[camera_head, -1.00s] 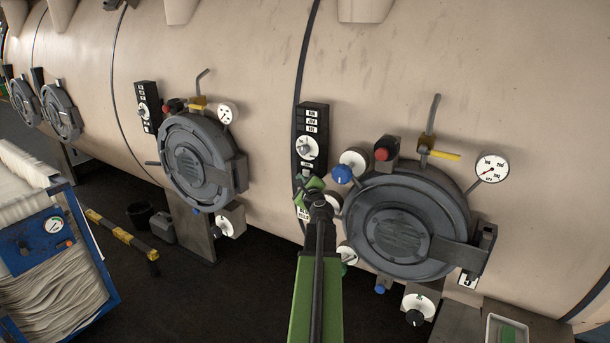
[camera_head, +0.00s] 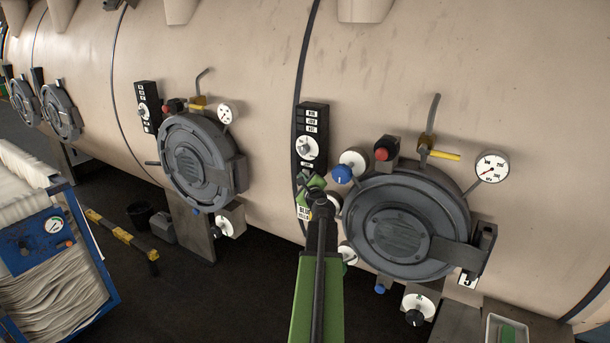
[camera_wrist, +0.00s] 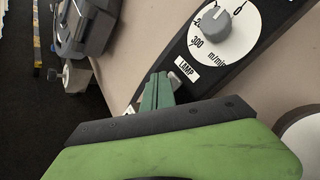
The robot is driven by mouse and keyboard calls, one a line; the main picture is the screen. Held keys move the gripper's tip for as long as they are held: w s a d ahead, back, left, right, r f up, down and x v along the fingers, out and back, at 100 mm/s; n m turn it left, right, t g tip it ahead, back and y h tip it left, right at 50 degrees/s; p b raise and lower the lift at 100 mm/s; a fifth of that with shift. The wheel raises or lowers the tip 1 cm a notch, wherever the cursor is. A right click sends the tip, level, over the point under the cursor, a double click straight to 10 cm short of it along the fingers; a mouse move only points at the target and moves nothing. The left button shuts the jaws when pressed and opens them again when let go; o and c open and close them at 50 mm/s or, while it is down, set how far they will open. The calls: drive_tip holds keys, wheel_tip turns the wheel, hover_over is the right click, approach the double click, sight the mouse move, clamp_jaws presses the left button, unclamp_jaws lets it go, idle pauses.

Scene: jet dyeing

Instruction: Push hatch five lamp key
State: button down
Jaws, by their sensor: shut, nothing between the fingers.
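A black control strip (camera_head: 312,118) stands beside the large round grey hatch (camera_head: 400,225) on the near right of the tank. In the wrist view the strip carries a dial (camera_wrist: 215,30) and a white LAMP label (camera_wrist: 186,67). A small grey key (camera_wrist: 173,80) shows just below that label, partly hidden by my gripper. My gripper (camera_wrist: 160,80) is shut and empty, its green fingertips at or very close to the key; contact cannot be told. In the head view my gripper (camera_head: 312,183) covers the strip's lower part.
A blue-capped knob (camera_head: 342,174), a red button (camera_head: 386,148) and a pressure gauge (camera_head: 492,166) surround the hatch. A second hatch (camera_head: 195,162) is further left. A blue cart with white cloth (camera_head: 50,290) stands lower left. Dark floor (camera_head: 190,300) lies between.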

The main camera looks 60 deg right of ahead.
drive_tip(key=shift+d, duration=0.45)
idle(0.3)
drive_tip(key=shift+a, duration=1.05)
drive_tip(key=a, duration=0.6)
